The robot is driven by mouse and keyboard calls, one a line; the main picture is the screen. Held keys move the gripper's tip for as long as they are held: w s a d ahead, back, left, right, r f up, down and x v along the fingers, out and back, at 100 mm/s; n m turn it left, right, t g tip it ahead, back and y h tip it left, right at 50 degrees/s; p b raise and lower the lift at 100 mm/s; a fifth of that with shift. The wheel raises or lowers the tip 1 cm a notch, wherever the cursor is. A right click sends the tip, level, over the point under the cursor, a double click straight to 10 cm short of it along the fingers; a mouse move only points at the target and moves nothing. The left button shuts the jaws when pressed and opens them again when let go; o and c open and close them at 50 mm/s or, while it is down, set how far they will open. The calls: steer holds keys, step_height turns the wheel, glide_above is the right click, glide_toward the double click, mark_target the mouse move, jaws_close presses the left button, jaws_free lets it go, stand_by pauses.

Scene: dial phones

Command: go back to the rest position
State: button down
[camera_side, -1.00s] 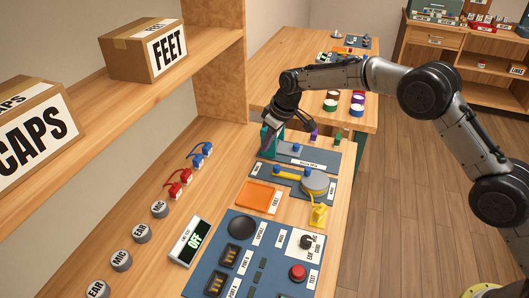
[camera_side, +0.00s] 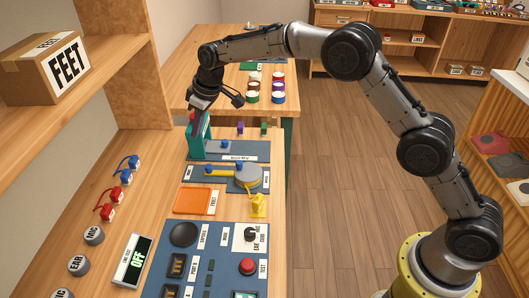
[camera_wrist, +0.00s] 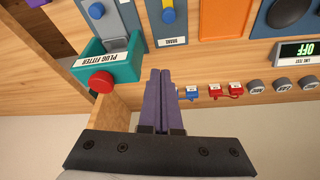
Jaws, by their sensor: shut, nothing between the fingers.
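My gripper (camera_side: 194,122) is at the far end of the wooden bench, by the teal plug fitter (camera_side: 197,143). Its dark purple fingers (camera_wrist: 160,75) are together and empty in the wrist view. The plug fitter, with a red button (camera_wrist: 101,82), shows to the left of the fingers there; no contact is clear. My arm is bent, reaching over from its yellow base at the lower right of the side view.
A shelf with a FEET box (camera_side: 48,68) stands at left. An orange tray (camera_side: 193,201), a blue test panel (camera_side: 208,262), a display reading OFF (camera_side: 132,262), and red and blue plugs (camera_side: 112,203) lie on the bench. Open floor (camera_side: 330,190) lies right.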

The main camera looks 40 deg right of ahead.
steer(key=s+d+r+t, duration=0.1)
steer(key=s+d+r, duration=0.2)
steer(key=r, duration=0.5)
steer(key=s+d+r+t, duration=0.1)
steer(key=s+d+r, duration=0.15)
steer(key=r, duration=0.65)
steer(key=s+d+r+m+t, duration=0.1)
steer(key=s+d+r, duration=0.25)
steer(key=s, duration=0.25)
steer(key=s+d+r+m, duration=0.1)
steer(key=s+d+r, duration=0.1)
steer(key=s+r, duration=0.35)
steer(key=s+d+f+m+h, duration=0.1)
steer(key=s+d+f, duration=0.1)
steer(key=s, duration=0.6)
steer(key=s+d+f, duration=0.1)
steer(key=s+d, duration=0.1)
steer(key=s, duration=0.6)
steer(key=s+d+f+m+g+h, duration=0.1)
steer(key=s+d+f+m, duration=0.1)
steer(key=s+f, duration=1)
steer(key=shift+s+f+m, duration=0.2)
steer(key=shift+s+m, duration=0.1)
